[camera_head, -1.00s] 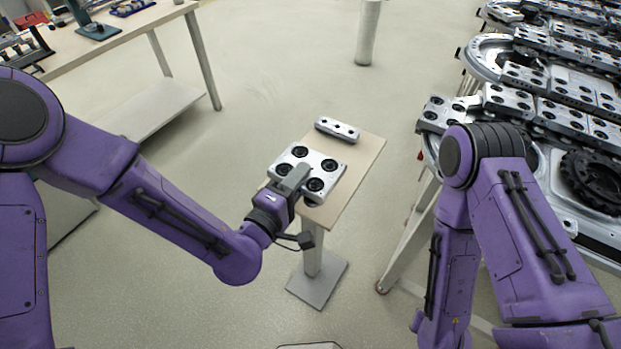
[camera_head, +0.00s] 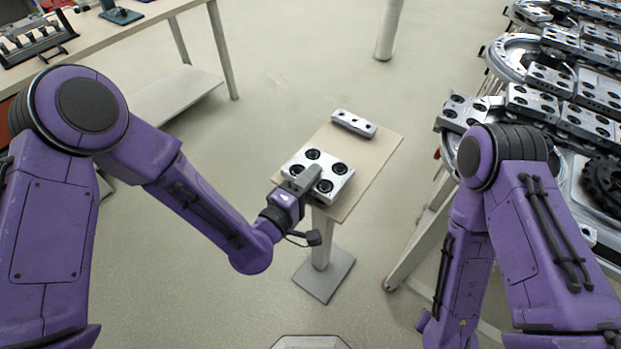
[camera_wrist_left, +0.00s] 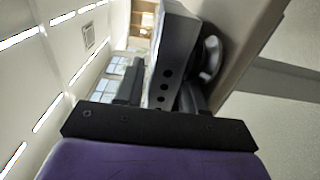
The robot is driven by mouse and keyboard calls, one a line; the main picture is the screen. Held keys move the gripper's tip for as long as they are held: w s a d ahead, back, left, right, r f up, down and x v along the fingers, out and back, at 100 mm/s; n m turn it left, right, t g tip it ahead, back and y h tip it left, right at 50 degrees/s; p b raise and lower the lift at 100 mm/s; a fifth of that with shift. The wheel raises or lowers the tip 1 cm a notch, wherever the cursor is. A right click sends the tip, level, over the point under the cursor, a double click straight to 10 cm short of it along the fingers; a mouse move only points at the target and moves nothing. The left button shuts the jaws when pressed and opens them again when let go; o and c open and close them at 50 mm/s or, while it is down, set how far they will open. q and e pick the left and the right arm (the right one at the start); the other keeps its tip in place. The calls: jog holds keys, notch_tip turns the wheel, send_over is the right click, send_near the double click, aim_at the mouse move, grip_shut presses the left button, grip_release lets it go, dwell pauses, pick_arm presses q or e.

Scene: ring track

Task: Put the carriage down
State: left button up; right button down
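The carriage (camera_head: 318,167) is a flat silver plate with black round wheels or hubs near its corners. It is level over the near left part of a small beige-topped stand (camera_head: 377,170). My left gripper (camera_head: 307,181) is shut on its near edge. In the left wrist view the carriage (camera_wrist_left: 174,60) is edge-on between the dark fingers (camera_wrist_left: 160,92), with a wheel close to the tabletop (camera_wrist_left: 250,45). I cannot tell whether it touches the top. My right gripper is out of view; only its arm shows.
A silver block with dark holes (camera_head: 354,123) lies on the stand's far edge. The stand's right part is bare. A ring track with many carriages (camera_head: 560,95) stands at right. A workbench (camera_head: 150,22) is at upper left, a pale post (camera_head: 391,30) at the back.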

pick_arm(q)
jog(key=shift+r+p, duration=0.3)
jog(key=v, duration=1.2)
jog(key=shift+f+p, duration=0.2)
jog(key=shift+p, duration=0.1)
